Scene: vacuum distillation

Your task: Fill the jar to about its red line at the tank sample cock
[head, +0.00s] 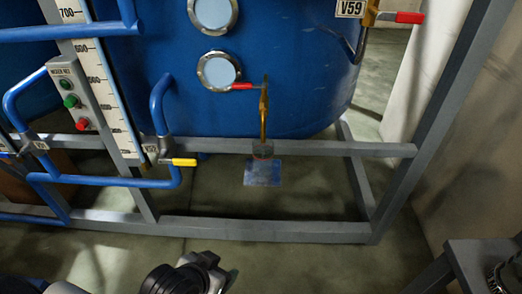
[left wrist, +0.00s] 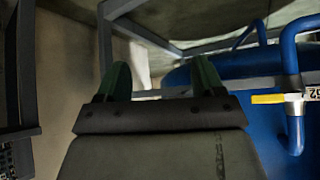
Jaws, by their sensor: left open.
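The sample cock (head: 264,108) is a brass pipe with a red lever (head: 243,86), pointing down at the front of the blue tank (head: 290,85). Right below its outlet is a small, dim cylindrical thing with a reddish tint (head: 263,151), which may be the jar. I cannot make out a red line or any liquid in it. A small blue-grey plate (head: 262,174) shows just below it. My left gripper (left wrist: 160,78) is open, with nothing seen between its green fingers in the left wrist view. My left arm shows low in the head view, apart from the cock. My right gripper is not in view.
A grey frame (head: 250,229) runs around the tank. Blue pipes with a yellow-handled valve (head: 182,162) stand left of the cock, beside a level scale (head: 105,90) and a button box (head: 73,98). Another red-handled valve (head: 408,17) is at upper right. The floor in front is clear.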

